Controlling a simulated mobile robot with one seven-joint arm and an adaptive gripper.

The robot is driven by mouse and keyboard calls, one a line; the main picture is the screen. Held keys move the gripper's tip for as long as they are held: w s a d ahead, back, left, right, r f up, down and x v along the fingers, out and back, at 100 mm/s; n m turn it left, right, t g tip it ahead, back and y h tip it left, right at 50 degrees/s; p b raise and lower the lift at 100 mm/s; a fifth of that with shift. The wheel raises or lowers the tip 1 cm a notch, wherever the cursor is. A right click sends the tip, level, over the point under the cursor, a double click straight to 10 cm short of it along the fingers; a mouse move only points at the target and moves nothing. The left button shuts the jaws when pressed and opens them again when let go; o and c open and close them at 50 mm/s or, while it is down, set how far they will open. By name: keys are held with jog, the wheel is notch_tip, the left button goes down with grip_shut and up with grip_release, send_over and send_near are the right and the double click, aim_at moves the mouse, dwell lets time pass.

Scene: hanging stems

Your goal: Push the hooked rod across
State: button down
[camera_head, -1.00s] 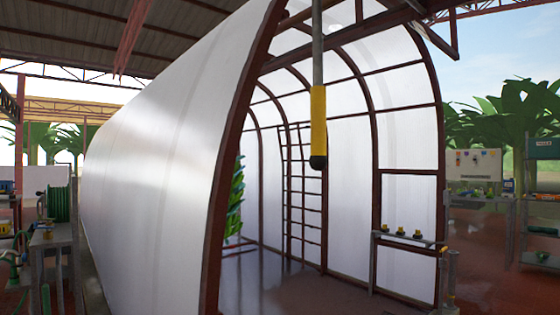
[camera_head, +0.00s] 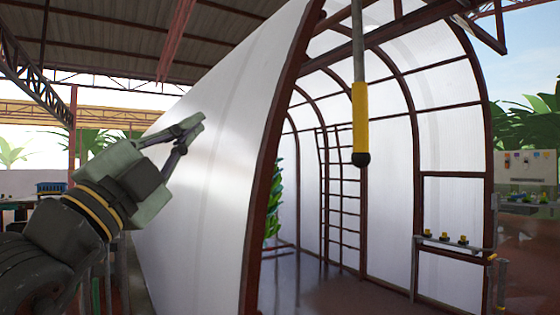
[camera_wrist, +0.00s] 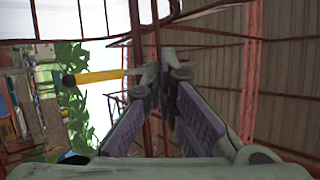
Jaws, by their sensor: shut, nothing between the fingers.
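The rod (camera_head: 359,95) hangs upright in front of the tunnel's opening in the head view. It is a grey pole with a yellow sleeve and a black rounded lower end; its top is cut off by the picture edge, so I cannot see a hook. My gripper (camera_head: 196,124) is left of the rod, apart from it in the picture, with its fingers together and nothing between them. In the wrist view the rod (camera_wrist: 95,77) lies sideways, left of my gripper's fingertips (camera_wrist: 163,76), which hide its far part.
A white-skinned tunnel (camera_head: 215,165) with dark red ribs fills the middle. A small shelf (camera_head: 455,246) with several yellow-and-black items stands at its right. A ladder-like frame (camera_head: 342,200) and green plants are inside. Open air surrounds the rod's lower end.

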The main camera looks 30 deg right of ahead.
aim_at(357, 154)
jog(key=s+d+f+m+g+y, duration=0.1)
jog(key=d+f+m+g, duration=0.1)
jog(key=d, duration=0.5)
jog(key=s+d+f+m+g+y, duration=0.1)
jog(key=s+d+f+m+g, duration=0.1)
jog(key=d+g, duration=0.4)
jog(key=shift+s+d+f+m, duration=0.2)
jog(key=shift+d+f+m, duration=0.55)
jog(key=shift+d+m, duration=0.35)
jog(key=p+x, duration=0.4)
jog(key=x, duration=0.9)
jog(key=shift+d+r, duration=0.15)
jog(key=shift+d, duration=0.4)
